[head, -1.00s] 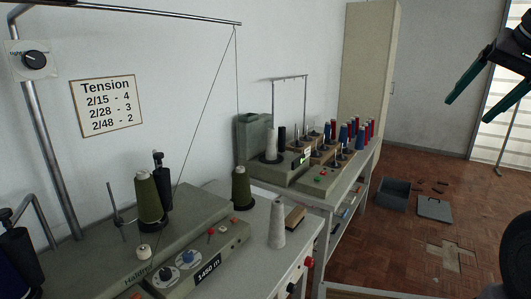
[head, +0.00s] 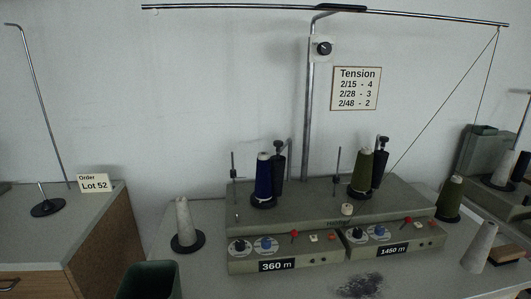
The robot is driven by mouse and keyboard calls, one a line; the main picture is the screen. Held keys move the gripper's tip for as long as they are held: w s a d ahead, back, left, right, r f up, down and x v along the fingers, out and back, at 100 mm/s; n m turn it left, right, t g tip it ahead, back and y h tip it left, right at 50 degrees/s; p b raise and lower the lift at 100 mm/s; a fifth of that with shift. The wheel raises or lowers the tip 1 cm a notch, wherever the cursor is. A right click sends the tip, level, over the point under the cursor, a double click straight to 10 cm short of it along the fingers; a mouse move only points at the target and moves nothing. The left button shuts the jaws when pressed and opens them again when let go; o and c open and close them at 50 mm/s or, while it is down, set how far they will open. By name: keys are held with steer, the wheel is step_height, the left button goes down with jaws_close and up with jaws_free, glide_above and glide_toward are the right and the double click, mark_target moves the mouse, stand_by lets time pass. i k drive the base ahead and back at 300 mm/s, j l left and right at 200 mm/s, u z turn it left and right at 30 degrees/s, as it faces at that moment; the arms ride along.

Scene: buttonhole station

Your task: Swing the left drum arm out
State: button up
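The grey two-head winding machine (head: 330,212) stands on the table in the head view. On its left head, marked 360 m, a dark blue cone (head: 264,178) stands upright on a round black base. Close behind and right of it is a black upright piece with a knob (head: 278,165), perhaps the left drum arm; I cannot tell how far it is swung or whether it touches the cone. The right head, marked 1450 m, has an olive cone (head: 362,172) beside a similar black piece (head: 380,160). My gripper is not in view.
A grey cone (head: 184,223) stands left of the machine, with an olive cone (head: 449,198) and a grey cone (head: 481,243) to its right. A dark green bin (head: 150,281) is at the lower left. Dark fluff (head: 360,285) lies in front. An overhead rod (head: 420,15) crosses above.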

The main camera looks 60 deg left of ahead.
mark_target(278, 162)
steer(key=u, duration=2.25)
steer(key=i+u, duration=0.35)
